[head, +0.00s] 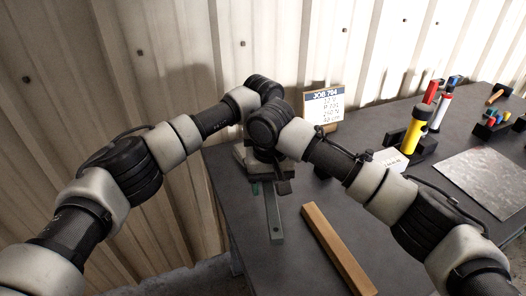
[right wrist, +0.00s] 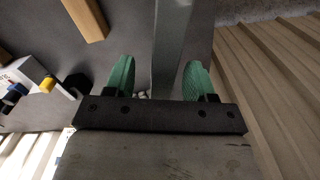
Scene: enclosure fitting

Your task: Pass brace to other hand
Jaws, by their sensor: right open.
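The brace, a grey metal bar (head: 275,220), shows below my right gripper in the head view and points toward the front of the table. In the right wrist view the brace (right wrist: 180,45) runs between the two green fingers of my right gripper (right wrist: 160,78). Gaps show on both sides of the bar, so the fingers are open around it. In the head view my right gripper (head: 269,188) is partly covered by its own wrist. My left arm reaches in to the same spot, but its gripper is hidden behind the right wrist. The brace's far end is hidden too.
A wooden bar (head: 337,250) lies on the dark table (head: 400,255) right of the brace. A job sign (head: 322,108) stands at the back. A yellow bottle (head: 412,132), a metal plate (head: 487,180) and small coloured items are at the right. A corrugated wall is close behind.

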